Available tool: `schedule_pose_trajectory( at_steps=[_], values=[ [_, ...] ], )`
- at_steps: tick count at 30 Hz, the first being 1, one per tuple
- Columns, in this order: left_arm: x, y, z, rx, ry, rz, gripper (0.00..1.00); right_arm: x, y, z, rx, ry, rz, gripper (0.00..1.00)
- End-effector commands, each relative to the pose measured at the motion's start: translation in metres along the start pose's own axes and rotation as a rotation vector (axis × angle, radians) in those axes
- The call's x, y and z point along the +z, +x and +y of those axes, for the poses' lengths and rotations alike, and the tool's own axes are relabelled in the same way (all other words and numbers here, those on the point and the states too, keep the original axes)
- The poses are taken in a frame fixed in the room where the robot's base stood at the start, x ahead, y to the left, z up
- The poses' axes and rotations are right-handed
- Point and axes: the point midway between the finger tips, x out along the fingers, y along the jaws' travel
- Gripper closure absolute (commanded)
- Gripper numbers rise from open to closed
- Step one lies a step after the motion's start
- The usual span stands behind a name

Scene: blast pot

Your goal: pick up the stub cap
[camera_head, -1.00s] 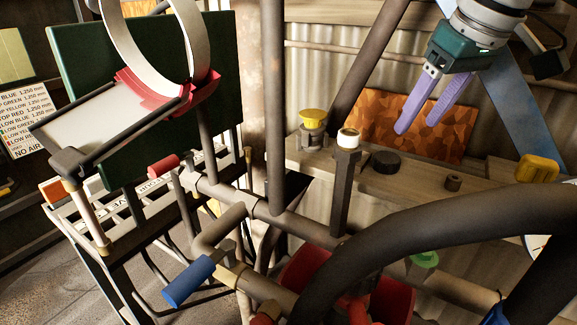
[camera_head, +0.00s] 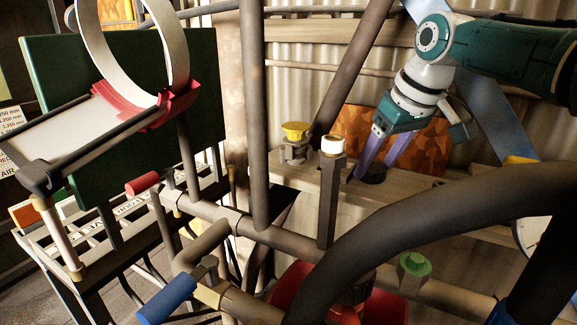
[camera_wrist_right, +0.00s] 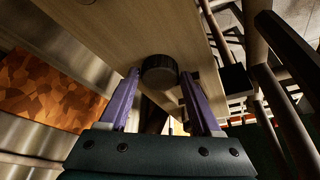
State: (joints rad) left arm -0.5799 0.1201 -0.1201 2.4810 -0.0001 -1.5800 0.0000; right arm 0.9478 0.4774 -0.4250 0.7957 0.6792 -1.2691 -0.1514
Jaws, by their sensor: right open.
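The dark round cap (camera_head: 375,178), which looks like the stub cap, sits on the wooden shelf (camera_head: 425,186). My right gripper (camera_head: 373,170) is open, its two purple fingers pointing down at the cap. In the right wrist view the cap (camera_wrist_right: 160,70) shows between the open fingertips (camera_wrist_right: 160,76), with a gap on each side. I cannot tell how far the fingertips are from it in depth. In the head view the fingers partly hide the cap. My left gripper is not in view.
A dark post with a white top (camera_head: 333,147) and a yellow-capped fitting (camera_head: 295,131) stand left of the gripper. An orange patterned panel (camera_head: 425,150) is behind it. A thick dark pipe (camera_head: 430,225) curves across the front. A green-topped fitting (camera_head: 415,265) is below.

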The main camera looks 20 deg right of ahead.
Motion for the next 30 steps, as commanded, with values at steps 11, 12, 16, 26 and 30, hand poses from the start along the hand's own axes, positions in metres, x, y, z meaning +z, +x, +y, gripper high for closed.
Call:
schedule_pose_trajectory(
  at_steps=[11, 12, 16, 26, 30],
  values=[
    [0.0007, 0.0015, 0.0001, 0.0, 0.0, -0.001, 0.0, 0.0001, 0.0038, 0.0002, 0.001, -0.001, 0.0, 0.42],
    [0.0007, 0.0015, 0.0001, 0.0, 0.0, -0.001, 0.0, 0.0002, 0.0038, 0.0002, 0.001, -0.001, 0.0, 0.46],
    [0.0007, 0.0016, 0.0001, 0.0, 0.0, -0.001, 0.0, 0.0002, 0.0037, 0.0002, 0.001, -0.001, 0.0, 0.61],
    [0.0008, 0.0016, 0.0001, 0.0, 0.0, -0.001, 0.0, 0.0001, 0.0036, 0.0003, 0.001, -0.001, 0.0, 0.96],
    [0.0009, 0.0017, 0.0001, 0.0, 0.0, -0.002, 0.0, 0.0001, 0.0036, 0.0003, 0.001, -0.001, 0.0, 0.96]
  ],
)
